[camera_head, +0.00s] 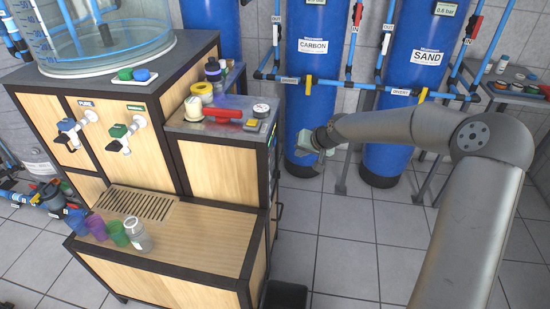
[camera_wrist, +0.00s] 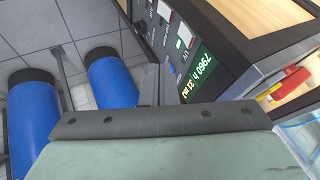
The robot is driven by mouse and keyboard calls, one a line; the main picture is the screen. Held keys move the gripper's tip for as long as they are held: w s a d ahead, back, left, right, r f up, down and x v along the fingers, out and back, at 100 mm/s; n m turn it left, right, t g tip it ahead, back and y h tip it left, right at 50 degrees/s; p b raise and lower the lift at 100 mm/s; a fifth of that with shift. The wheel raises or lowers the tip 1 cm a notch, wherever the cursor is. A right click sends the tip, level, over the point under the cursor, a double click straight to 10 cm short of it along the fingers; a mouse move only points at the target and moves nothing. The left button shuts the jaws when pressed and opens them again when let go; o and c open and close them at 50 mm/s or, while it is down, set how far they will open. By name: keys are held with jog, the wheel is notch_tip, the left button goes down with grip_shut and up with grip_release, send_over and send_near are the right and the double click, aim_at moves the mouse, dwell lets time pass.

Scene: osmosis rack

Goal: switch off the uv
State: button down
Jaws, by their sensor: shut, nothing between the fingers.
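In the wrist view, a dark control panel (camera_wrist: 178,62) on the side of the wooden cabinet shows at a steep slant. It carries a light-coloured switch with a green part (camera_wrist: 184,35), beside a label that seems to read UV. In the head view, my gripper (camera_head: 306,141) is right of the cabinet, in front of the blue carbon tank. The panel face is hidden there.
The blue CARBON tank (camera_head: 305,100) and SAND tank (camera_head: 396,130) stand behind my arm, with pipes around them. Several cups stand on the lower shelf (camera_head: 185,235).

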jog(key=w+a+f+p, duration=0.1)
jog(key=w+a+f, duration=0.3)
jog(key=a+f, duration=0.3)
jog(key=shift+w+a+f+p, duration=0.15)
jog(key=shift+w+a+p, duration=0.25)
jog(key=shift+a, duration=0.3)
